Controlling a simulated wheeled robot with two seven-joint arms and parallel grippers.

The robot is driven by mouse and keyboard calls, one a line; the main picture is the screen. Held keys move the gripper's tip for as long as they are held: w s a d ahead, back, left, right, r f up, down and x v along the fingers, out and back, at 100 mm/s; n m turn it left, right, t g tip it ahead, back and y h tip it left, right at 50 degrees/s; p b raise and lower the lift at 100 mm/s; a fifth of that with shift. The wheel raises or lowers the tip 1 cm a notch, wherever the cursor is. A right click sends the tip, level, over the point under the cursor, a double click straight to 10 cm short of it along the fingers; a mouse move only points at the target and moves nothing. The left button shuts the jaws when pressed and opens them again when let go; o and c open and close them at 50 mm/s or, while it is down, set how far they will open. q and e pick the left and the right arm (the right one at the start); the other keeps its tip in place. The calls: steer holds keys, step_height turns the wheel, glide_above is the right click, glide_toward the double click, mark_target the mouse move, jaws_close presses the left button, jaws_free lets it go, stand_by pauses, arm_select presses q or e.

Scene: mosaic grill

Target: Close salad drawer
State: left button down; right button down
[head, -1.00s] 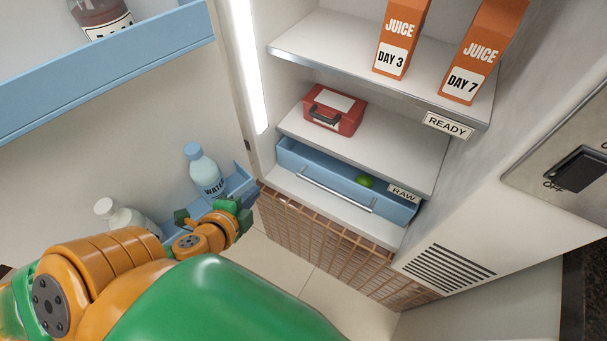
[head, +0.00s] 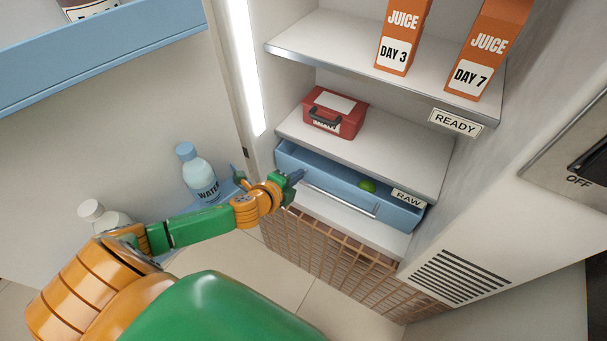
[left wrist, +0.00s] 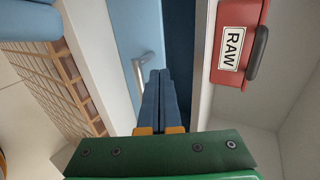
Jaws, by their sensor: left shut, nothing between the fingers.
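The salad drawer (head: 395,208) is blue with a long silver bar handle (head: 340,200) and a RAW label at its right end. It stands partly pulled out under the shelf, and a green round item (head: 367,185) lies inside. My left gripper (head: 299,175) is shut and empty at the drawer's left front, near the left end of the handle. In the left wrist view, the shut fingers (left wrist: 161,75) lie over the drawer front (left wrist: 122,40), just beside the handle end (left wrist: 143,75). I cannot tell whether they touch it. My right gripper is out of view.
A red RAW box (head: 335,113) sits on the shelf above the drawer. Two orange juice cartons (head: 403,40) stand on the upper shelf. A water bottle (head: 197,172) and a white bottle stand in the door rack at left. A copper grid (head: 330,255) is below.

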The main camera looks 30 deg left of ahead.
mark_target(309, 168)
arm_select(q)
steer(key=x, duration=0.3)
steer(key=shift+w+f+b, duration=0.2)
steer(key=shift+w+b, duration=0.15)
steer(key=shift+b, duration=0.05)
steer(key=shift+w, duration=0.15)
